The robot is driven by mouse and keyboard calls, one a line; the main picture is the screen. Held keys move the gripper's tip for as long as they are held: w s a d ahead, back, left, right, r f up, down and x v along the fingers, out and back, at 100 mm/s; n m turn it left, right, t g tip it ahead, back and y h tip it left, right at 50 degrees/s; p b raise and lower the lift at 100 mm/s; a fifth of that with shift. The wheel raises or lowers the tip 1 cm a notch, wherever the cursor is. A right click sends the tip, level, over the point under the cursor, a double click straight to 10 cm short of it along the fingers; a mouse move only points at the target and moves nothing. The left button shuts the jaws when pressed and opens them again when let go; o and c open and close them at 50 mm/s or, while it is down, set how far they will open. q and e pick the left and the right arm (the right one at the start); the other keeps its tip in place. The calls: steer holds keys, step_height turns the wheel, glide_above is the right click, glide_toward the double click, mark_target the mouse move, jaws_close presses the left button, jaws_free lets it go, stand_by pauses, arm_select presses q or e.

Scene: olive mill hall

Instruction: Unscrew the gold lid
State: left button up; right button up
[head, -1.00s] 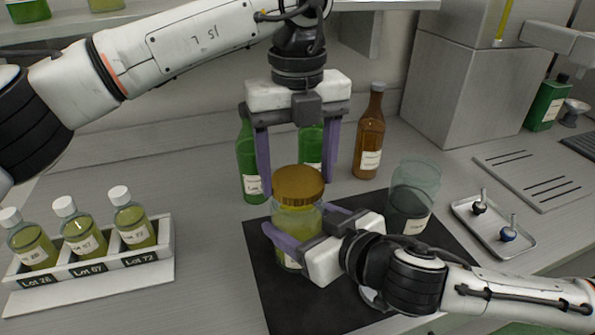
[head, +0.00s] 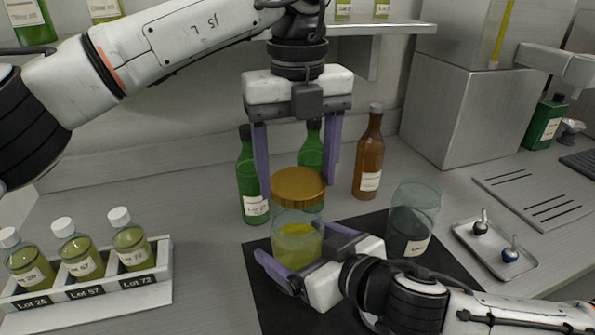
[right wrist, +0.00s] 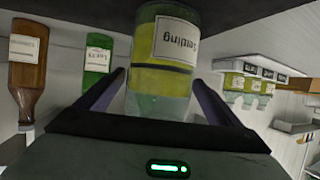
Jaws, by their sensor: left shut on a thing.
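The gold lid (head: 299,183) is held between the purple fingers of my left gripper (head: 297,190), which comes down from above. My left gripper is shut on the lid. The glass jar (head: 297,246) with yellow-green liquid stands beneath it, upright over the dark mat. The lid sits above the jar's mouth and looks raised off it; its front edge hides part of the rim. My right gripper (head: 308,262) reaches in from the right, its fingers closed around the jar. The right wrist view shows the jar (right wrist: 160,85) between both fingers, its label reading "Settling".
An open glass vessel (head: 412,215) stands right of the jar on the dark mat (head: 268,315). Green bottles (head: 248,178) and a brown bottle (head: 369,155) stand behind. A labelled bottle rack (head: 90,290) is at left, a small metal tray (head: 495,250) at right.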

mark_target(313, 252)
arm_select(q)
steer(key=shift+f+b, duration=0.3)
arm_select(e)
steer(key=v, duration=0.8)
steer(key=shift+s+d, duration=0.15)
arm_select(q)
steer(key=shift+r+p, duration=1.55)
steer(key=shift+p, duration=0.05)
arm_select(e)
steer(key=shift+v, duration=1.75)
